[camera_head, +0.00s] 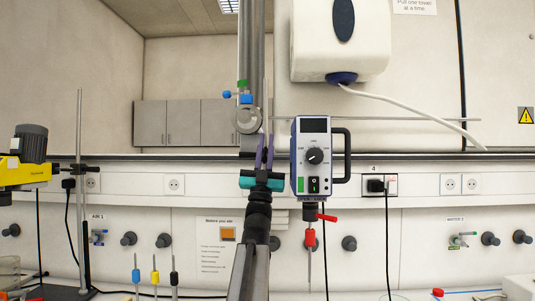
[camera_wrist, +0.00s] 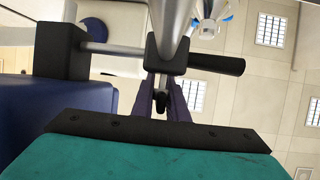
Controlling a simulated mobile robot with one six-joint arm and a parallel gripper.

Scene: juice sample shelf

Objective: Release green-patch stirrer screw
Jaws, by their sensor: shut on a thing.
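The stirrer with the green patch (camera_head: 313,155) hangs beside the upright metal stand (camera_head: 251,50), its dark knob and switch facing me. In the wrist view, the stirrer's blue body (camera_wrist: 60,125) is at the left, and its rod runs to a black clamp (camera_wrist: 167,52) on the stand. My gripper (camera_head: 265,143) has a teal body and purple fingers and points up in front of the stand, just left of the stirrer. In the wrist view its fingers (camera_wrist: 161,88) are shut on a small black screw (camera_wrist: 160,103) below the clamp.
A red-handled chuck and shaft (camera_head: 310,238) hang below the stirrer. A white dispenser (camera_head: 341,40) is above it. A yellow device (camera_head: 22,165) and a thin stand (camera_head: 80,190) are at the left. A cable (camera_head: 389,240) hangs at the right.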

